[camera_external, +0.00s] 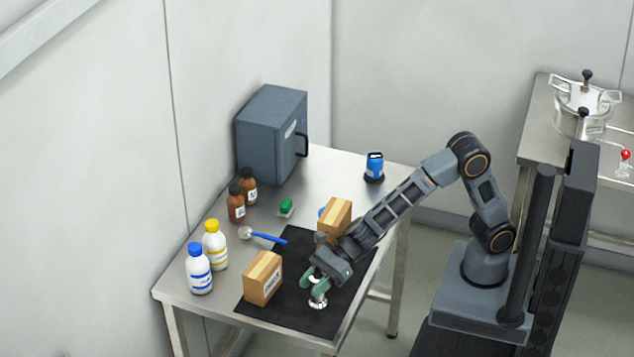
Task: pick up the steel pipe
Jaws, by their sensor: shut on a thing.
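My gripper (317,294) is low over the front part of the black mat (290,318), pointing down, with greenish fingers. It is shut on a short, shiny, pale metal piece, which I take to be the steel pipe (318,303). Only its lower end shows below the fingers; the rest is hidden by them. I cannot tell whether it touches the mat. No other pipe shows on the table.
One cardboard box (263,278) stands left of my gripper, another (335,219) behind it. A blue-handled brush or spoon (264,236), white bottles (200,270), brown bottles (237,205), a green block (286,207), a blue container (374,167) and a grey cabinet (268,135) share the table.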

